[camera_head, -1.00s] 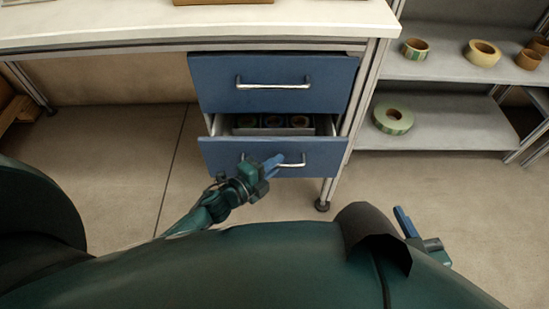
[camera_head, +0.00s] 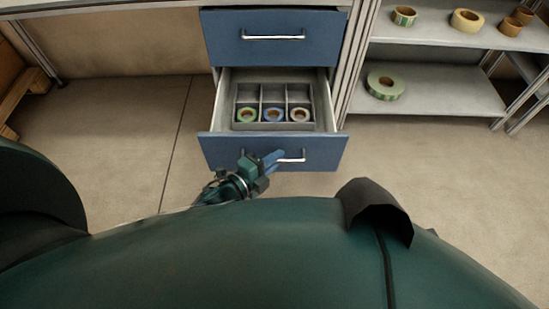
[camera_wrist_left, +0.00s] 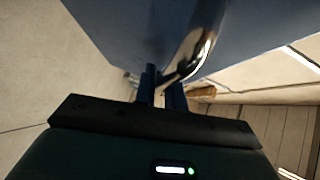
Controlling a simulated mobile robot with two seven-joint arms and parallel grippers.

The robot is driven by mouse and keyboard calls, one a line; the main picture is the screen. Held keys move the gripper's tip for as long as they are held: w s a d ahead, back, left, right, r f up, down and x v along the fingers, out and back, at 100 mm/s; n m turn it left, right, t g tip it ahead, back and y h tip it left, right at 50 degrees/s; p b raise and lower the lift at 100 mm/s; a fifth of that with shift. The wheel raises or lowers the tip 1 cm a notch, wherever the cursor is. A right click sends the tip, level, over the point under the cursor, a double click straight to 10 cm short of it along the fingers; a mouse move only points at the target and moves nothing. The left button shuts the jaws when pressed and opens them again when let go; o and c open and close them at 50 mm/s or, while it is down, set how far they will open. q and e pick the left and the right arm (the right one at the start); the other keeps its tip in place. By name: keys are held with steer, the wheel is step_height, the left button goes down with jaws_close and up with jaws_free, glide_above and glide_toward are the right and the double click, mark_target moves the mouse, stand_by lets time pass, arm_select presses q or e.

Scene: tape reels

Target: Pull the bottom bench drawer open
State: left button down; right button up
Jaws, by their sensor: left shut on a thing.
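The bottom bench drawer (camera_head: 221,151) is blue-fronted and stands well open, pulled out toward me. In the left wrist view the fingers (camera_wrist_left: 161,88) close around the shiny handle (camera_wrist_left: 197,45) against the blue front. My right gripper is not in view.
The top drawer (camera_head: 230,50) above is shut. A grey shelf unit (camera_head: 440,97) at the right holds several tape reels, including a pale green one (camera_head: 385,84) on its lower shelf. The floor left of the drawer is clear.

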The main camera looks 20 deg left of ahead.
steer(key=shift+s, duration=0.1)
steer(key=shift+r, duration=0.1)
arm_select(q)
steer(key=c, duration=1.7)
jaws_free()
steer(key=shift+c, duration=0.2)
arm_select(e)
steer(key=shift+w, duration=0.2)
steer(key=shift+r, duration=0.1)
